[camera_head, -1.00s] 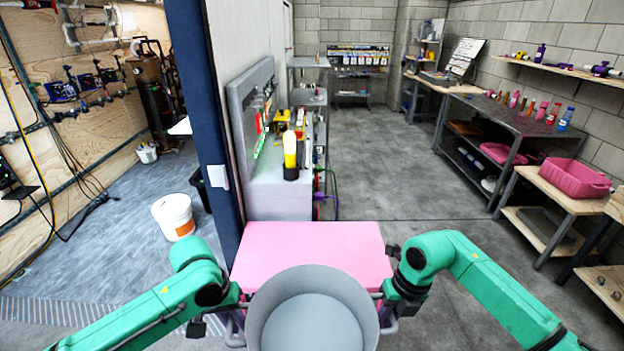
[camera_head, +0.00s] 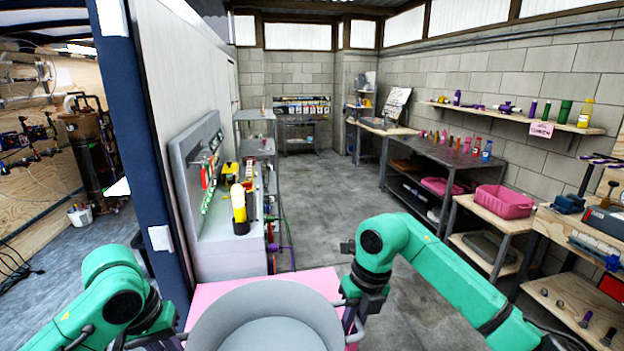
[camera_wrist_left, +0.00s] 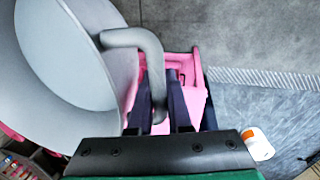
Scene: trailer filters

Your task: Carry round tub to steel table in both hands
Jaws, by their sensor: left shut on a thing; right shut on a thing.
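The round grey tub (camera_head: 268,333) is at the bottom centre of the head view, open side up, and looks empty inside; its lower part is cut off. My right gripper (camera_head: 352,322) is shut on the tub's right side handle. My left gripper, mostly hidden low in the head view, shows in the left wrist view (camera_wrist_left: 164,108), its dark fingers around the tub's grey side handle (camera_wrist_left: 140,42). A dark steel table (camera_head: 446,158) with bottles on top stands along the right wall. Another grey metal table (camera_head: 256,146) stands farther back, left of centre.
A grey bench with a yellow-and-black item (camera_head: 240,208) stands along the left partition (camera_head: 160,240). Wooden benches, one with a pink bin (camera_head: 502,201), line the right. The concrete floor (camera_head: 328,200) between them is clear.

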